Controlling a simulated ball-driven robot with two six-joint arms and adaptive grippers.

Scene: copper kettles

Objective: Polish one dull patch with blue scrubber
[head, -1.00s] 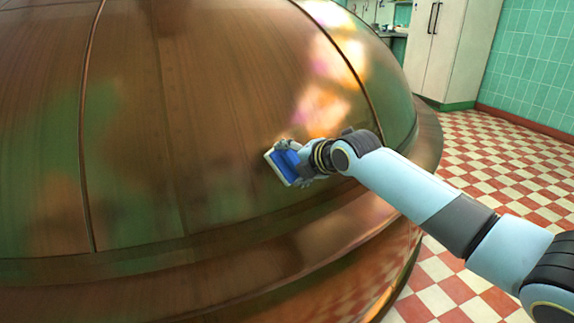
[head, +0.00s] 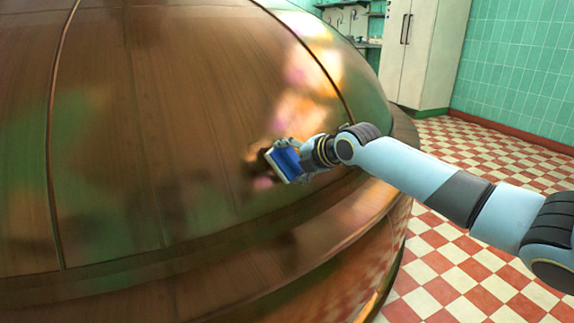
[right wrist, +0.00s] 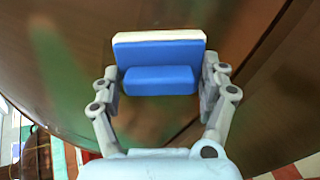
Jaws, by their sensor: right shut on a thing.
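The large copper kettle (head: 190,130) fills the left and middle of the head view, its domed surface brown with greenish and bright reflections. A darker brown smudge shows on it just left of the scrubber. My right gripper (head: 284,160) is shut on the blue scrubber (head: 287,164), which has a white pad along its far side. In the right wrist view the scrubber (right wrist: 158,80) sits between both fingers, white edge toward the copper. The scrubber is at or very near the kettle's surface; I cannot tell whether it touches. My left gripper is not in view.
A copper ledge (head: 330,235) runs around the kettle's lower part. The red and white checkered floor (head: 480,250) is clear at the right. A pale cabinet (head: 420,50) and green tiled wall (head: 520,75) stand at the back, with a sink area (head: 350,20) beside the cabinet.

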